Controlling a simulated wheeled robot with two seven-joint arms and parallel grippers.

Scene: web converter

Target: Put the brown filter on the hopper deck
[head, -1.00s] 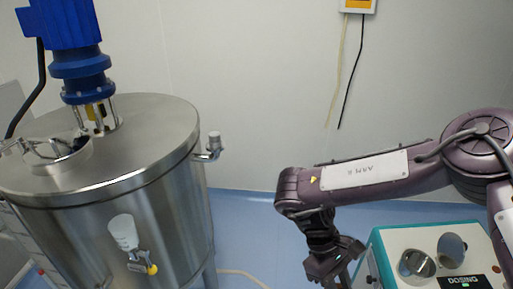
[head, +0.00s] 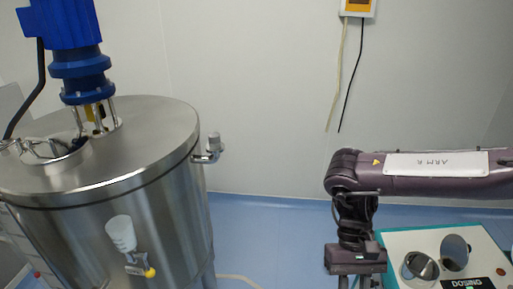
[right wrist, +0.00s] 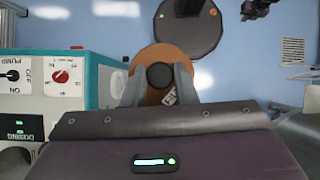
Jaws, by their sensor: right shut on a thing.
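The brown filter (right wrist: 180,59) is a round orange-brown disc with a black knob in its middle. It shows in the right wrist view between the two grey fingers of my right gripper (right wrist: 159,88), which is shut on it. In the head view my right gripper (head: 355,280) points down, just left of the teal and cream dosing machine (head: 400,240). The filter is out of sight there. The machine's top carries a round steel hopper opening (head: 419,266) with a raised round lid (head: 454,252). The machine's side panel (right wrist: 60,85) also shows in the right wrist view. My left gripper is not seen.
A large steel tank (head: 150,215) with a blue motor (head: 75,40) stands at the left. Blue floor (head: 265,235) lies open between tank and machine.

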